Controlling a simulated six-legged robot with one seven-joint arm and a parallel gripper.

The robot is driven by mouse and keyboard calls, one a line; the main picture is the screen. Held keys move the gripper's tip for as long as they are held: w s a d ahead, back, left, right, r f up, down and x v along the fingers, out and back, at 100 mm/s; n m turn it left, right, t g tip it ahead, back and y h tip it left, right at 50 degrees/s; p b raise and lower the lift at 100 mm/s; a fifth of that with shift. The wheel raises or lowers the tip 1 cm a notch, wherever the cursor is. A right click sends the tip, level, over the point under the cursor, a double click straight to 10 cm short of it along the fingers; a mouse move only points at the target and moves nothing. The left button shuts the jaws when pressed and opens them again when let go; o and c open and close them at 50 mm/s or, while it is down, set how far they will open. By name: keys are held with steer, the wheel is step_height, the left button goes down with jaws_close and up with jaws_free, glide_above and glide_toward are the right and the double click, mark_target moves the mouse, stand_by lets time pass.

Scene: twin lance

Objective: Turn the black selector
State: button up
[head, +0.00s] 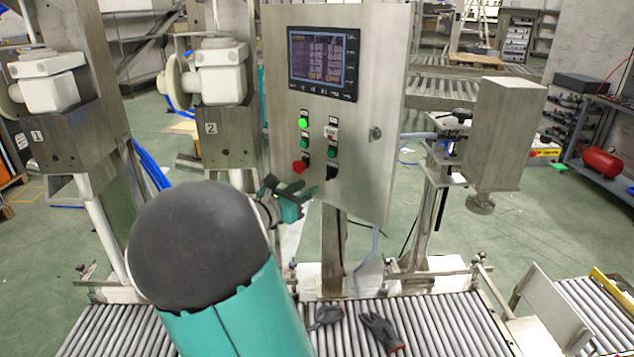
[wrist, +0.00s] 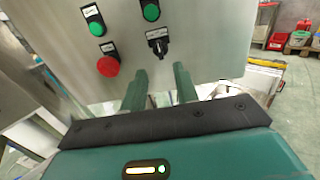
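The black selector (head: 332,171) is at the lower right of the button group on the steel control panel (head: 350,130). In the wrist view the selector (wrist: 158,46) shows as a small black knob with a label above it. My gripper (wrist: 160,74) is open, with bare panel visible between its two green fingers. The fingertips lie just below the selector in the wrist view, one to each side of its line, and do not enclose it. In the head view my gripper (head: 300,196) is low in front of the panel, below the buttons; my arm hides part of it.
A red button (wrist: 108,66) is left of the selector, with green buttons (wrist: 151,11) above. A display (head: 323,62) tops the panel. Roller conveyors (head: 440,325) and gloves (head: 381,332) lie below. A steel column unit (head: 500,130) stands right of the panel.

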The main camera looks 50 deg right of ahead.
steer(key=a, duration=0.5)
steer(key=shift+w+a, duration=0.1)
steer(key=shift+a, duration=0.25)
steer(key=s+a+f+m+y, duration=0.3)
steer(key=s+a+m+y, duration=0.2)
steer(key=s+m, duration=0.1)
steer(key=s+a+m+t+y, duration=0.2)
steer(key=a+m+y, duration=0.2)
steer(key=a, duration=0.6)
steer(key=s+a+m+t+y, duration=0.2)
steer(key=s+a+m+y, duration=0.1)
steer(key=a, duration=0.7)
steer(key=s+a+r+m+t+y, duration=0.1)
steer(key=s+a+m+t+y, duration=0.1)
steer(key=a+y, duration=0.4)
steer(key=s+a+m, duration=0.1)
steer(key=a+m, duration=0.1)
steer(key=a, duration=0.2)
steer(key=shift+m, duration=0.3)
steer(key=shift+s+d, duration=0.1)
steer(key=shift+s, duration=0.05)
